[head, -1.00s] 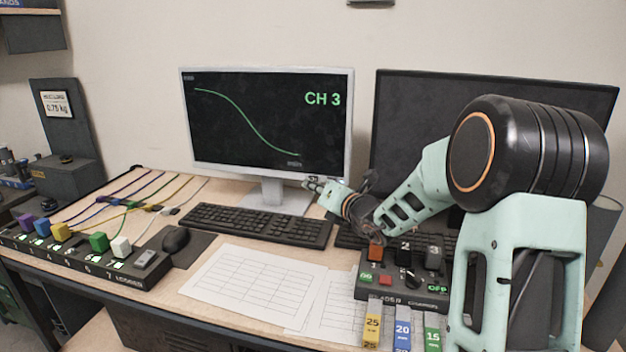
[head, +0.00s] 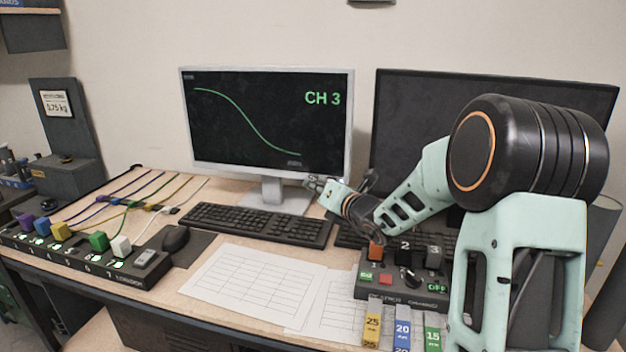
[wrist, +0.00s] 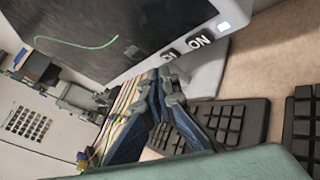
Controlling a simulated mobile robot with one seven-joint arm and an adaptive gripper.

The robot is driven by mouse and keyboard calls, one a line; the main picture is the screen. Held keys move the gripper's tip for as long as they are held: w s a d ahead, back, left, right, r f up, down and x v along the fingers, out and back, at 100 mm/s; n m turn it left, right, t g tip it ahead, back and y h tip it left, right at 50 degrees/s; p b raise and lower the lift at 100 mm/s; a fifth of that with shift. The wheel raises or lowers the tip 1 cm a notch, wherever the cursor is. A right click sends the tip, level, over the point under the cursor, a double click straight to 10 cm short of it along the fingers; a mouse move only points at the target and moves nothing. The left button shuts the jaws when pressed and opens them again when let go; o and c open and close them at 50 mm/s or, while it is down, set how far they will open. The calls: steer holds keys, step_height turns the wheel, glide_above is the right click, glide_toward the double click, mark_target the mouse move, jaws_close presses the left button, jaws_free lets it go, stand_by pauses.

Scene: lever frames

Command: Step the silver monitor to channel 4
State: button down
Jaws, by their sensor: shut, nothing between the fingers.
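The silver monitor (head: 350,125) stands at the middle back, its dark screen showing a green falling curve and "CH 3". In the wrist view its pale lower bezel (wrist: 205,14) runs diagonally. My gripper (head: 308,183) is at the monitor's lower right, below the bezel. In the wrist view my gripper (wrist: 168,76) is shut and empty, its tips close to the partly readable label. I cannot tell whether they touch.
A keyboard (head: 255,225) and the monitor's stand (head: 272,190) are just left of my gripper. A dark second monitor (head: 410,110) is behind my arm. A control box (head: 400,290) with switches is below my arm. Paper sheets (head: 250,280) lie in front.

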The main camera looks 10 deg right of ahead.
steer(key=shift+w, duration=0.15)
steer(key=shift+w+d, duration=0.2)
steer(key=shift+w, duration=0.05)
steer(key=shift+w+d, duration=0.15)
steer(key=shift+w, duration=0.2)
stand_by(0.8)
steer(key=shift+s, duration=0.1)
steer(key=shift+s+a, duration=0.3)
steer(key=shift+s, duration=0.35)
steer(key=shift+s+a+b, duration=0.35)
steer(key=shift+s, duration=0.4)
steer(key=shift+s+a+b, duration=0.3)
steer(key=shift+s+b, duration=0.1)
steer(key=shift+s, duration=0.4)
steer(key=shift+s+a+b, duration=0.35)
steer(key=shift+s, duration=0.4)
